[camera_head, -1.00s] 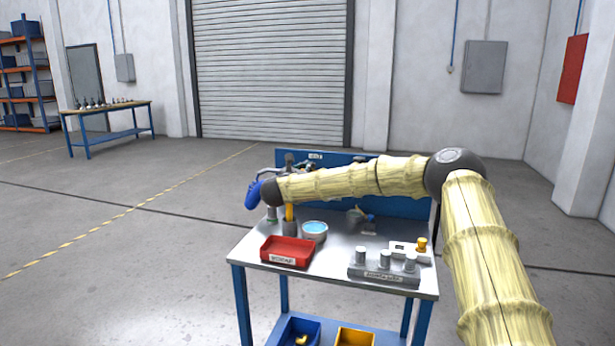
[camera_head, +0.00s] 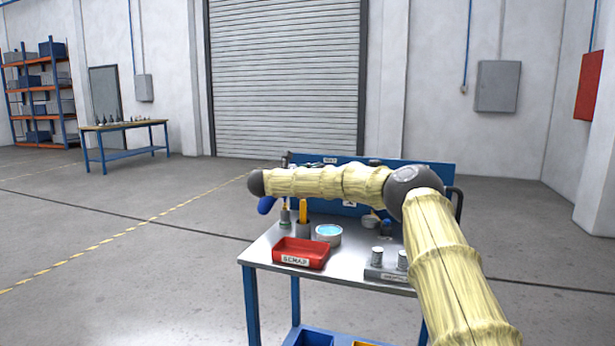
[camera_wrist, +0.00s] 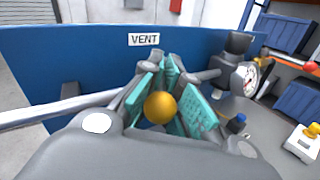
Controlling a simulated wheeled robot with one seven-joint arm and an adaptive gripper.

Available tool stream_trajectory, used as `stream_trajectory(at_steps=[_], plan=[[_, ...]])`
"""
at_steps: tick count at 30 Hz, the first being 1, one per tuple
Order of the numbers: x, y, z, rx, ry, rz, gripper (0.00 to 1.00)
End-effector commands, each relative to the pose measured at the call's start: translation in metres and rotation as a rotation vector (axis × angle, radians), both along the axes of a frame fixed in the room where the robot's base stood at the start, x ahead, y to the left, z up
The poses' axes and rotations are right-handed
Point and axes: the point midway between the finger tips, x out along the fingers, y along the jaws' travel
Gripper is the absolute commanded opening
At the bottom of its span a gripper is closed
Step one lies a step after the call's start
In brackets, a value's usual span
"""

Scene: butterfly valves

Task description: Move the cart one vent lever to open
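In the wrist view a round orange knob (camera_wrist: 160,108) lies between the teal-padded fingers of my gripper (camera_wrist: 168,72). I cannot tell whether the pads press on it or stand apart from it. The white VENT label (camera_wrist: 144,39) is on the blue panel (camera_wrist: 60,58) just beyond the fingers. The knob's stem and the rest of the vent lever are hidden by the gripper. In the head view the cart (camera_head: 262,250) stands in front of me, and my arm crosses before its blue back panel.
A red scrap tray (camera_head: 300,252), a round tub with blue contents (camera_head: 329,235) and a grey block with pegs (camera_head: 388,272) are on the cart top. A pressure gauge (camera_wrist: 250,78) stands right of the fingers. Open floor lies left of the cart.

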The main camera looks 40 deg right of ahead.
Motion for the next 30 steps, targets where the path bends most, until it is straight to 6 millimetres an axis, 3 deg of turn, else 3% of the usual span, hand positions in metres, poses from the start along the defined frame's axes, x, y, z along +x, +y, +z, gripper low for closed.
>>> stream_trajectory(at_steps=[11,12,15,26,30], plan=[[-0.001,0.0,-0.003,0.001,0.004,-0.004,0.0],[-0.001,0.0,-0.003,0.001,0.004,-0.003,0.12],[0.0,0.0,-0.003,0.001,0.004,-0.003,0.3],[-0.001,0.0,-0.001,0.0,0.001,-0.003,0.31],[-0.001,0.011,-0.001,0.0,0.002,-0.003,0.31]])
